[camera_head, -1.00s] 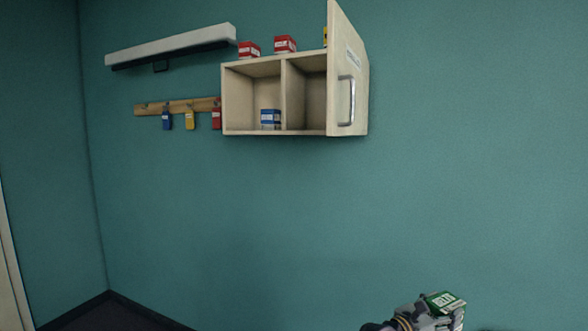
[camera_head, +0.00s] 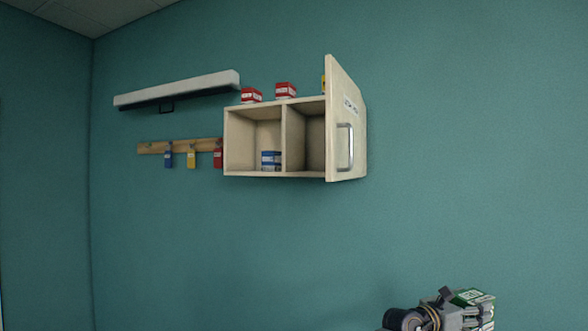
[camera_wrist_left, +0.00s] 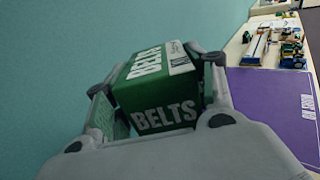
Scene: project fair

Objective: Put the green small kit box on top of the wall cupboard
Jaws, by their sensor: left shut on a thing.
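My left gripper (camera_head: 462,314) is at the bottom right of the head view, shut on the green small kit box (camera_head: 474,297). In the left wrist view the green box (camera_wrist_left: 165,117) reads "BELTS" and sits between the two fingers. The wall cupboard (camera_head: 275,174) hangs on the teal wall, up and to the left of the gripper, well apart from it. Its door (camera_head: 338,115) stands open on the right side. My right gripper is out of view.
A blue box (camera_head: 271,160) stands inside the cupboard's left compartment. A wall lamp (camera_head: 178,89) and a peg rail (camera_head: 180,145) with tags are left of the cupboard. In the wrist view, a table with a purple mat (camera_wrist_left: 268,108) and small parts lies at the right.

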